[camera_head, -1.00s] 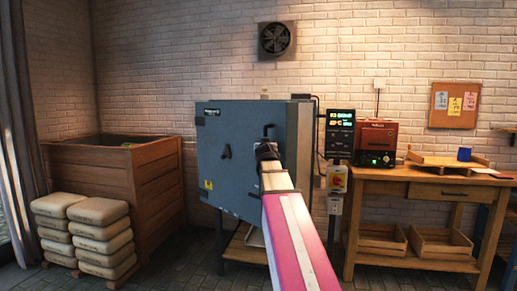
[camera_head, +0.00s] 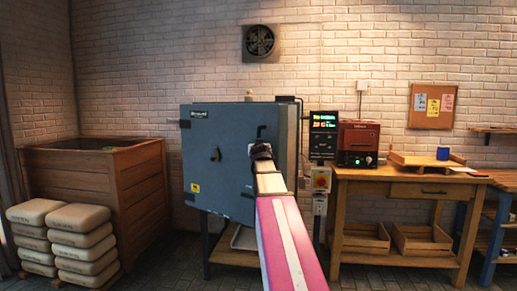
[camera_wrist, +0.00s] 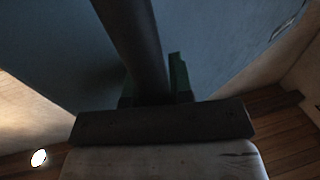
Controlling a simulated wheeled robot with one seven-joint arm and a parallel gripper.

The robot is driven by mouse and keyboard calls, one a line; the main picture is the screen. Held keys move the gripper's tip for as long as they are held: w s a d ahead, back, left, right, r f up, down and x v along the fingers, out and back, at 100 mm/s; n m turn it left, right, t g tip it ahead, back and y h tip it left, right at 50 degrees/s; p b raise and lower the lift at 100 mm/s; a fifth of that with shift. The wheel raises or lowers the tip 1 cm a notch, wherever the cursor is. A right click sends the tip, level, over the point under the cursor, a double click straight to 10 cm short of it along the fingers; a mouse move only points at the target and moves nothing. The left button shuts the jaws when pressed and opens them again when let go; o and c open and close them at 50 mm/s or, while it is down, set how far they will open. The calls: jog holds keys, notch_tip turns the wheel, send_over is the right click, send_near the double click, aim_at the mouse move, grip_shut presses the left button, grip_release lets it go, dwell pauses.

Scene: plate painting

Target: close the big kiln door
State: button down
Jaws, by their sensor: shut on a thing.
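The big kiln (camera_head: 292,130) stands against the brick wall in the head view. Its blue-grey door (camera_head: 205,165) faces me, with a small black knob (camera_head: 215,154) near its middle. I cannot tell whether a gap is left at the door's edge. My gripper (camera_head: 261,150) is at the right part of the door, at the end of my outstretched arm. In the wrist view its green fingers (camera_wrist: 155,88) are shut around a dark bar, the door handle (camera_wrist: 130,35), with the blue door panel (camera_wrist: 60,50) behind. My arm hides part of the door's lower right.
A control panel (camera_head: 323,135) stands right of the kiln. Beyond it, a workbench (camera_head: 400,186) carries a small red kiln (camera_head: 358,140). A wooden crate (camera_head: 140,190) and stacked bags (camera_head: 78,232) stand at left.

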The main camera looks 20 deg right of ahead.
jog(key=shift+w+a+r, duration=0.1)
jog(key=shift+w, duration=0.2)
jog(key=c, duration=1)
grip_release()
jog(key=shift+w, duration=0.1)
jog(key=shift+s, duration=0.35)
jog(key=v, duration=1)
jog(key=shift+s+a, duration=0.1)
jog(key=shift+s, duration=0.2)
